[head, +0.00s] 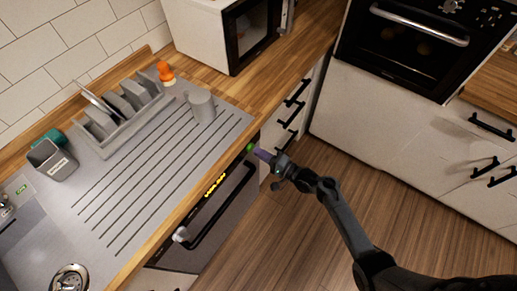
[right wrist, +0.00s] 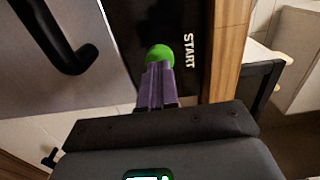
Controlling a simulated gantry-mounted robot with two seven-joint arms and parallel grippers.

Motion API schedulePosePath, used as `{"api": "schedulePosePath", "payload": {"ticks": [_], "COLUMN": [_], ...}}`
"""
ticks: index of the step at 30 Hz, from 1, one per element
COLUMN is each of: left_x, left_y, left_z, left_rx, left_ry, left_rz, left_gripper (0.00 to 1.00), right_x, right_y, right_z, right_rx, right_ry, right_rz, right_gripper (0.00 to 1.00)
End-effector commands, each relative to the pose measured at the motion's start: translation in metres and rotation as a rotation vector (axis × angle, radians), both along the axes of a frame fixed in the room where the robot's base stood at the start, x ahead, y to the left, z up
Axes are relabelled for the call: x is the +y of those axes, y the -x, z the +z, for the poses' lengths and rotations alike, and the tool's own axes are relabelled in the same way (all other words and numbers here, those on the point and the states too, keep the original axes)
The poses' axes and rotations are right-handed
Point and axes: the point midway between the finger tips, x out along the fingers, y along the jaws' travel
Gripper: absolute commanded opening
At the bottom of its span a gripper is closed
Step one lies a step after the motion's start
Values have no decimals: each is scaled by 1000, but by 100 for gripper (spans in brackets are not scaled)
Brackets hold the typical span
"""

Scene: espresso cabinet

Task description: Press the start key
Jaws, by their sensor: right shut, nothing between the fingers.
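The green round start key (right wrist: 159,53) sits on a dark panel beside the white word START in the right wrist view. In the head view the key (head: 250,147) shows at the right end of the front of the built-in appliance (head: 225,222) under the counter. My right gripper (head: 257,152) is shut, its purple fingers together and empty. In the right wrist view the fingertips (right wrist: 158,66) overlap the lower edge of the key. I cannot tell whether they touch it or press it. My left gripper is not in view.
The appliance has a black bar handle (head: 222,213), a lit yellow display (head: 214,186) and a pale knob (head: 180,234). The wooden counter edge (head: 187,203) runs just above it. A grey mug (head: 201,106) stands on the drainboard. The floor (head: 300,218) is clear.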

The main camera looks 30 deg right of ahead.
Motion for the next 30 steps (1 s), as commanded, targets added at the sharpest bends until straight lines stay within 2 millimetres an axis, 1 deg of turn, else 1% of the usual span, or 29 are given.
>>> {"api": "schedulePosePath", "payload": {"ticks": [1,2,3,9,15,21,30], "left_x": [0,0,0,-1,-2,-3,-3], "left_y": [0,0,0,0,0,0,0], "left_z": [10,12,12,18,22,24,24], "left_rx": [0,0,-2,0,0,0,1], "left_ry": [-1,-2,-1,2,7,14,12], "left_rz": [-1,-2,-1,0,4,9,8], "left_gripper": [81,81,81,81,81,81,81], "right_x": [-3,-5,-10,-30,-45,-52,-53], "right_y": [7,11,19,54,79,92,94], "right_z": [4,3,1,1,0,0,0], "right_rx": [4,4,3,3,2,1,0], "right_ry": [1,1,2,3,2,0,1], "right_rz": [1,2,2,1,1,1,1], "right_gripper": [0,0,0,0,0,0,0]}}
